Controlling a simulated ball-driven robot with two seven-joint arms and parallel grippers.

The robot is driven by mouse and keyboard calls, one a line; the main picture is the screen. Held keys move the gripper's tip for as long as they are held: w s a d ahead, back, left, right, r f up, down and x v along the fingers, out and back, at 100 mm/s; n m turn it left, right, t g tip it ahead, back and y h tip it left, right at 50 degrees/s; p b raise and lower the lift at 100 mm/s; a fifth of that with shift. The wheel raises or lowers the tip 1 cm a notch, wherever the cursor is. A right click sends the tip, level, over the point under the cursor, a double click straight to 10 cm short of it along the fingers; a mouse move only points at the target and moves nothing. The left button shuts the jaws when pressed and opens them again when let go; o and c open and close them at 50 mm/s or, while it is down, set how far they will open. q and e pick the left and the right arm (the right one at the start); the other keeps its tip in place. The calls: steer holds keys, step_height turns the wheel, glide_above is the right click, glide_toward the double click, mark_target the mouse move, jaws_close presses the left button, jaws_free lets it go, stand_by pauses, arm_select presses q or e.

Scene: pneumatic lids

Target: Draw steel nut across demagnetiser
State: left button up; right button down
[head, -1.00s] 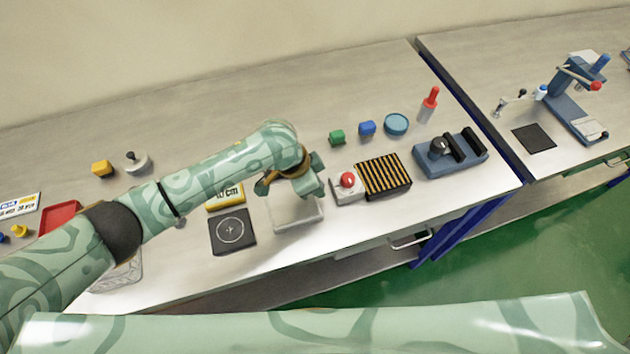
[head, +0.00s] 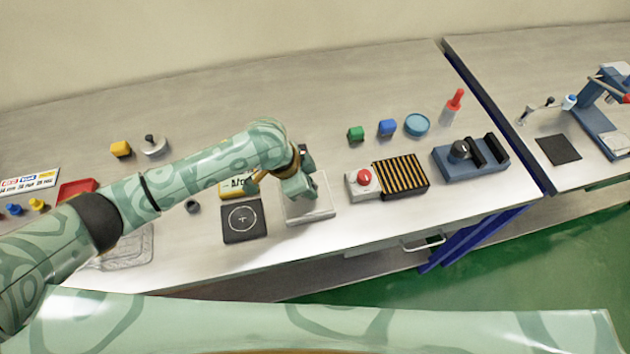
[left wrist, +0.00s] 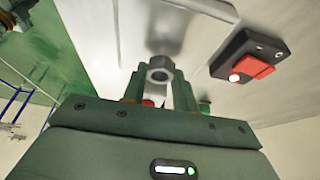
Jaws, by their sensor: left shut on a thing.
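My left gripper (head: 297,188) is low over the near side of a pale grey flat-topped block (head: 322,208), which I take for the demagnetiser. In the left wrist view the gripper (left wrist: 159,86) is shut on the steel nut (left wrist: 160,70), a grey hex piece with a round hole. The nut is hidden in the head view. A pale surface lies beyond it, and I cannot tell whether they touch. A black box with a red switch (left wrist: 258,67) and a bright round spot stands at its right. My right gripper is out of view.
Left of the block are a black crosshair pad (head: 243,222), a yellow meter (head: 232,189) and a small dark ring (head: 193,206). Right are a red button box (head: 363,182), a striped black-and-yellow grate (head: 401,176) and a blue fixture (head: 470,158).

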arm_select(q)
steer(key=shift+s+a, duration=0.25)
steer(key=shift+a, duration=0.65)
steer(key=shift+s+a, duration=0.25)
steer(key=shift+a, duration=0.6)
steer(key=shift+s+a+b, duration=0.25)
steer(key=shift+a+b, duration=0.1)
steer(key=shift+a, duration=0.55)
steer(key=shift+s+a+b, duration=0.25)
steer(key=shift+a+b, duration=0.15)
steer(key=shift+a, duration=0.45)
steer(key=shift+s+a+b, duration=0.25)
steer(key=shift+a+b, duration=0.1)
steer(key=shift+a, duration=0.55)
steer(key=p+v, duration=0.3)
steer(key=shift+f, duration=0.1)
steer(key=shift+r+p, duration=1.75)
steer(key=shift+p, duration=0.9)
